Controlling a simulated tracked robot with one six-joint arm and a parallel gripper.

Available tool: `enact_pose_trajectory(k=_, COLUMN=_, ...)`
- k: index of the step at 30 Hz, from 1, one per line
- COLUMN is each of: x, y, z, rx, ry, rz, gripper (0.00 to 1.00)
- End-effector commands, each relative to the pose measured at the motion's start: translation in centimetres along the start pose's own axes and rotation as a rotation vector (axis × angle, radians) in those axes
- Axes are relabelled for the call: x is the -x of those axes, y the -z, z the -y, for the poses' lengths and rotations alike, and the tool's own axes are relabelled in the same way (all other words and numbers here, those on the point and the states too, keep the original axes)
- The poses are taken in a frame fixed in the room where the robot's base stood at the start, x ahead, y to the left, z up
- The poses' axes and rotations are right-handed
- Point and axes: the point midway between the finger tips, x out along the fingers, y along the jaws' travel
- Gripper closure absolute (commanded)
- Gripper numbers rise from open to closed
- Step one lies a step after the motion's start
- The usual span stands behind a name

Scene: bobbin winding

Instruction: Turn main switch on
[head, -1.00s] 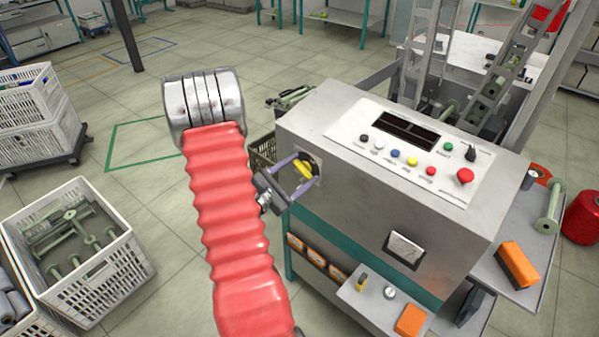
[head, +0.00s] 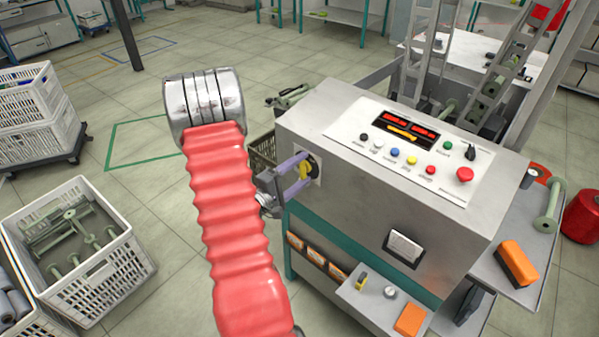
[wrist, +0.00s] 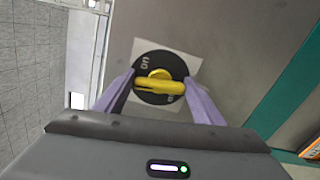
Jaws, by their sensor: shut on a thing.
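The main switch is a yellow handle (wrist: 160,86) on a round black dial (wrist: 147,64), set on a pale plate on the machine's side wall. In the head view the yellow handle (head: 304,170) shows at the left side of the grey machine cabinet (head: 350,190). My gripper (wrist: 159,90) has its two purple fingers on either side of the handle, shut on it. In the wrist view the handle lies crosswise between the fingertips. The display (head: 405,126) on the machine's top panel is lit with red digits and a yellow bar. Some lettering on the dial is partly hidden.
The panel has several coloured buttons and a red emergency button (head: 465,174). A small shelf (head: 375,300) juts out at the machine's front. A white crate (head: 120,262) with green bobbins stands on the floor at the left. Open floor lies behind my arm.

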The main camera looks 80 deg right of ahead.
Motion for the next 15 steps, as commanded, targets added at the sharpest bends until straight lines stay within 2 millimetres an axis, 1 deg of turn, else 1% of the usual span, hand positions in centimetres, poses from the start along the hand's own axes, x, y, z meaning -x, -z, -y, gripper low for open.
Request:
enact_pose_trajectory(k=7, x=-0.04, y=0.19, z=0.16, rx=-0.129, ry=0.003, rz=-0.005, gripper=0.6)
enact_pose_trajectory(k=15, x=-0.05, y=0.15, z=0.25, rx=-0.175, ry=0.004, rz=-0.004, gripper=0.6)
